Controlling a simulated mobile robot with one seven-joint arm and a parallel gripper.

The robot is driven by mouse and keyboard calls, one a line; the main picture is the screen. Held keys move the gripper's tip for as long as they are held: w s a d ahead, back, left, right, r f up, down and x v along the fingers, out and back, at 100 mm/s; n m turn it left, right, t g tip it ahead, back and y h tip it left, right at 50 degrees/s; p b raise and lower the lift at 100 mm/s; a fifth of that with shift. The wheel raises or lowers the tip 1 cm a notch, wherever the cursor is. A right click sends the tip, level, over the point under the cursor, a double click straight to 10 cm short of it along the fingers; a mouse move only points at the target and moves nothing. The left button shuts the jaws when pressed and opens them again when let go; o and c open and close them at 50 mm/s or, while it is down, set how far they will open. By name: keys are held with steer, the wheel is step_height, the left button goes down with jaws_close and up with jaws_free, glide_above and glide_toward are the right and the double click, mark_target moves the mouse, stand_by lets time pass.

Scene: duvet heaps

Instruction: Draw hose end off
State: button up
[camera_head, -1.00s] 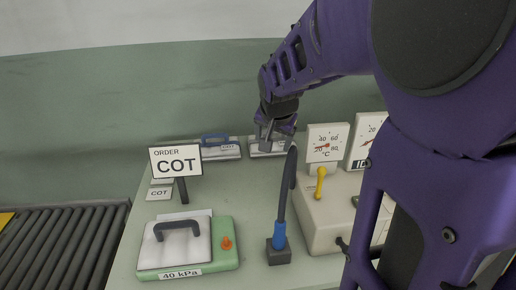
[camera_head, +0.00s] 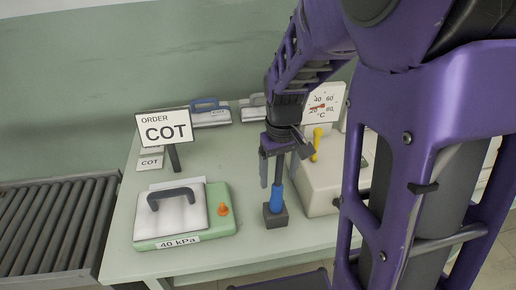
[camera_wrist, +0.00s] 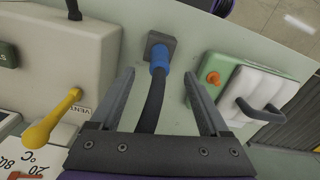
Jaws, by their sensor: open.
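The hose end is a blue collar (camera_head: 276,198) standing upright on a small dark block (camera_head: 276,216) in the head view. The blue collar (camera_wrist: 160,57) also shows in the wrist view, with the dark hose (camera_wrist: 151,103) running from it toward my wrist. My gripper (camera_head: 272,170) is open just above the collar. In the wrist view its two fingers (camera_wrist: 158,84) lie on either side of the hose, apart from it, with the tips just short of the collar. The upper hose is mostly hidden behind my gripper in the head view.
A green unit (camera_head: 185,240) with a handled white pad and orange knob stands left. The ORDER COT sign (camera_head: 165,129) is behind it. A cream box (camera_head: 318,190) with a yellow lever (camera_head: 316,143) and dial stands close on the right. A roller conveyor (camera_head: 55,225) lies beyond the table's left edge.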

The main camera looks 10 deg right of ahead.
mark_target(277, 201)
step_height(277, 201, down, 10)
steer(key=shift+f+b, duration=0.2)
steer(key=shift+b, duration=0.7)
jaws_close()
